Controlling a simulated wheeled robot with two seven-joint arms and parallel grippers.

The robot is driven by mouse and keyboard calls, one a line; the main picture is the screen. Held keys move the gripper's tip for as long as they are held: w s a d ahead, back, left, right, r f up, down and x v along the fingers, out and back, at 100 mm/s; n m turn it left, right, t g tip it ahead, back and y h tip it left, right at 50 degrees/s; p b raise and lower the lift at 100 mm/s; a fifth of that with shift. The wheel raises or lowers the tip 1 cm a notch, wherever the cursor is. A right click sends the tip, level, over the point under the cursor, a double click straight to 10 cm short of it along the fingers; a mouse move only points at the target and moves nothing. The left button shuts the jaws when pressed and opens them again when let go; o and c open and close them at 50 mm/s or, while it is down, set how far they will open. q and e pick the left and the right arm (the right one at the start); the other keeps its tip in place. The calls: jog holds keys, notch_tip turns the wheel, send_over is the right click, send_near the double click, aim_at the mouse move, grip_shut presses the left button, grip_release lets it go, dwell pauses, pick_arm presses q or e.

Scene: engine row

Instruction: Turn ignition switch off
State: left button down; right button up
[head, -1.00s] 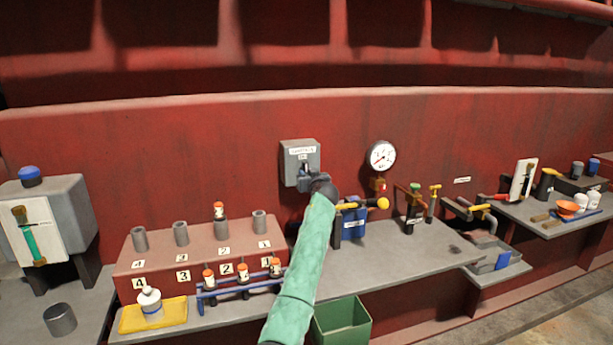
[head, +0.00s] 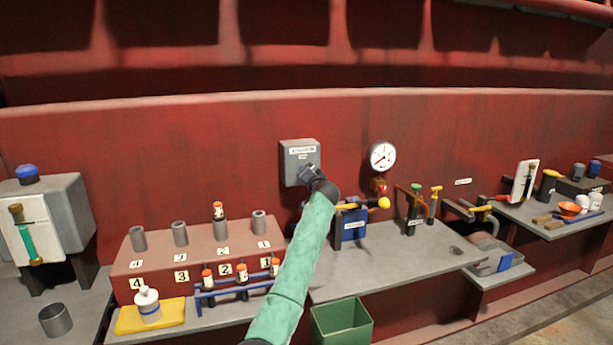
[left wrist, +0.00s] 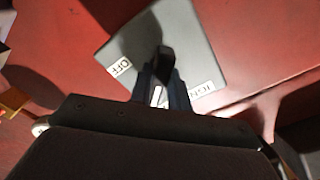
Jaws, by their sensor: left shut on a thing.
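The ignition switch is a grey box (head: 291,168) on the red wall, with a white label at its top. It also shows in the left wrist view (left wrist: 192,42), with an "OFF" label and a partly covered "IGN" label. My left gripper (head: 309,172) is at the front of the box, at the end of my green-sleeved arm. In the left wrist view my left gripper (left wrist: 163,85) is shut on the dark switch lever (left wrist: 164,62). The fingers hide part of the lever, and I cannot tell its exact position. My right gripper is not in view.
A round gauge (head: 383,156) and a yellow-knobbed blue device (head: 352,222) are right of the box. A red block (head: 190,243) with numbered cylinders is lower left. A green bin (head: 342,321) is below the bench (head: 400,254). The wall around the box is clear.

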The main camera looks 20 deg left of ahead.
pick_arm(q)
jog(key=shift+d+f+m+p, duration=0.1)
jog(key=shift+m+p, duration=1.35)
jog(key=shift+m, duration=2.85)
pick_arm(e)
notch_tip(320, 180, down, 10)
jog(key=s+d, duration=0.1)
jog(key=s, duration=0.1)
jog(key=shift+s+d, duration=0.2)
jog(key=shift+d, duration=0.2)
pick_arm(q)
jog(key=c, duration=1.3)
grip_release()
jog(key=shift+d, duration=0.1)
